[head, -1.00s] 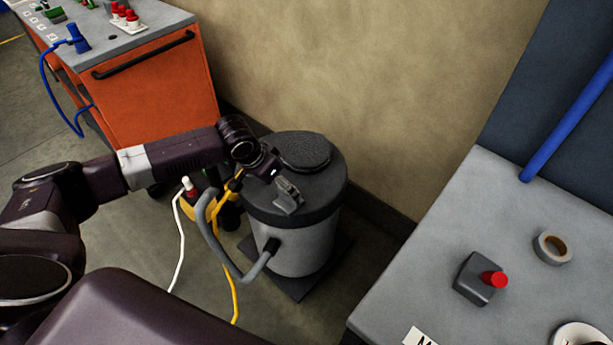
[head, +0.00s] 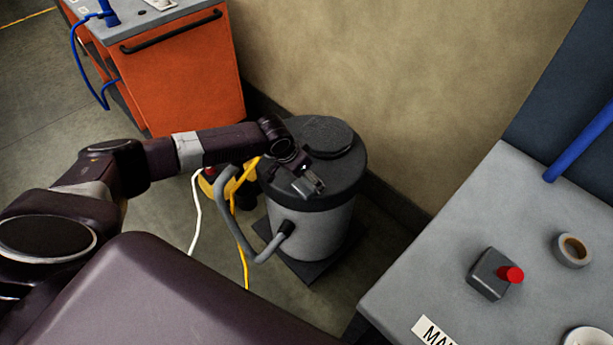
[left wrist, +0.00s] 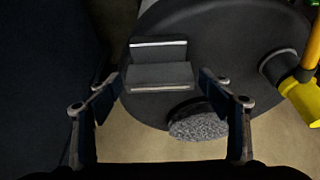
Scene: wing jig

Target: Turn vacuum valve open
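The vacuum canister (head: 313,225) is a grey drum with a black lid (head: 325,135) in the middle of the head view. A grey bracket-like piece on the lid shows in the left wrist view (left wrist: 160,73); I cannot tell for certain that it is the valve, or its setting. My left gripper (head: 312,186) is over the lid's front part. In the left wrist view its two fingers (left wrist: 160,88) are apart, one at each side of the grey piece, with nothing clearly gripped. Contact cannot be told. My right gripper is not in view.
A grey hose (head: 245,250) runs to the drum's side. Yellow and white cables lie on the floor at its left. An orange cabinet (head: 185,80) stands behind left. A grey table (head: 430,260) at right holds a red-button box (head: 490,275) and a tape roll (head: 572,250).

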